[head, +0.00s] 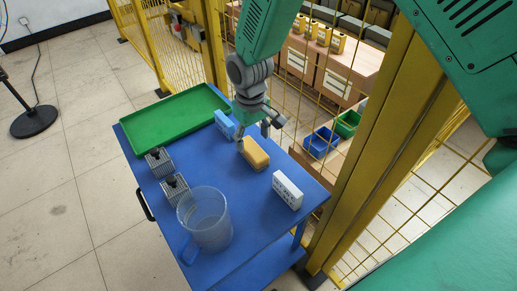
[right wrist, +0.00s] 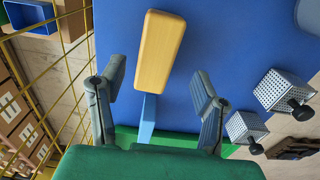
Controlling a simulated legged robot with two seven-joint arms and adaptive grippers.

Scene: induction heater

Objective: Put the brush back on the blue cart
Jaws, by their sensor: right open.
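A yellow block (head: 255,154) lies on the blue cart (head: 190,255), with a blue bar (head: 225,123) in line with it; they look like the head and handle of the brush, but I cannot tell whether they are joined. The yellow block (right wrist: 160,48) and blue bar (right wrist: 147,118) also show in the right wrist view. My right gripper (head: 256,127) is open and empty above them. In the right wrist view its fingers (right wrist: 156,82) are spread to either side of the pair, apart from it. My left gripper is not in view.
A green tray (head: 175,119) lies at the cart's far end. Two metal blocks with black knobs (head: 158,163) (head: 174,189), a clear mug (head: 205,222) and a white box (head: 288,188) stand on the cart. A yellow fence (head: 372,150) runs along its right side.

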